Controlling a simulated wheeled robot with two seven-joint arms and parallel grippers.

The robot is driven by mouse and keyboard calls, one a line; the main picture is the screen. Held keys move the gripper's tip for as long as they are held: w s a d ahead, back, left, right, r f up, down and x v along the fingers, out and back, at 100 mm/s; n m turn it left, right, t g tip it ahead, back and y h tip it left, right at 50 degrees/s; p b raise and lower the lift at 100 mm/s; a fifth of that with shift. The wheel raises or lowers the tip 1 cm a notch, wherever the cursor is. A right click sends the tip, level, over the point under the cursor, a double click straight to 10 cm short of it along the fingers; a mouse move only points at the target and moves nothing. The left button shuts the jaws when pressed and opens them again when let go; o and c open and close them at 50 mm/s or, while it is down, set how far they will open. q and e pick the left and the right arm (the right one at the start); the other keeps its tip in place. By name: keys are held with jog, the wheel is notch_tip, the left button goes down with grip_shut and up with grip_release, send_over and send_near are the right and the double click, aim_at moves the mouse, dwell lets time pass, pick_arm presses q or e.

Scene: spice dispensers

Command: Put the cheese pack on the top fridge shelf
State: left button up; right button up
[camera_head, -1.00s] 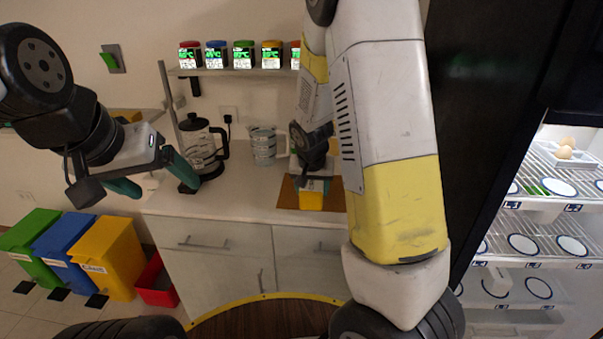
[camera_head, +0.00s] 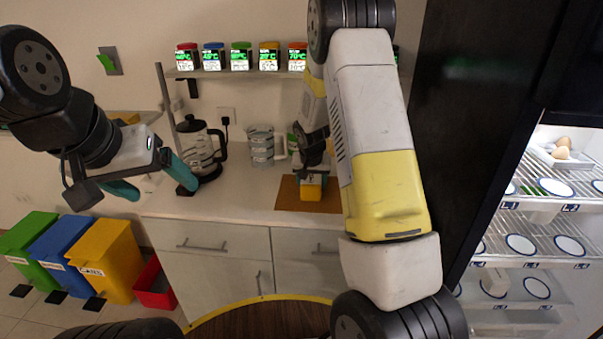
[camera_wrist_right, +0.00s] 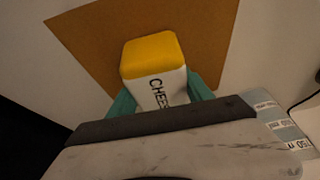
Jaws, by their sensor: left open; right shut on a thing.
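The cheese pack (camera_head: 311,190) is a small block with a yellow end, over the brown board on the counter. In the right wrist view the cheese pack (camera_wrist_right: 153,72) shows its yellow top and a white side lettered "CHEES". My right gripper (camera_wrist_right: 160,98) is shut on it, with a teal finger on each side. My left gripper (camera_head: 160,190) is open and empty, left of the black coffee press. The fridge (camera_head: 560,215) stands open at the right with lit shelves. Its top visible shelf (camera_head: 540,165) bears eggs and round plate-like marks.
A brown board (camera_head: 290,195) lies on the white counter (camera_head: 235,205). The coffee press (camera_head: 200,150) and a measuring jug (camera_head: 262,147) stand left of it. Spice jars (camera_head: 240,57) line a wall shelf. A dark fridge side (camera_head: 460,110) stands between counter and fridge interior. Coloured bins (camera_head: 75,255) stand at lower left.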

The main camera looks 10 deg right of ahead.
jog(key=shift+f, duration=0.1)
jog(key=o, duration=1.4)
jog(key=shift+o, duration=1.2)
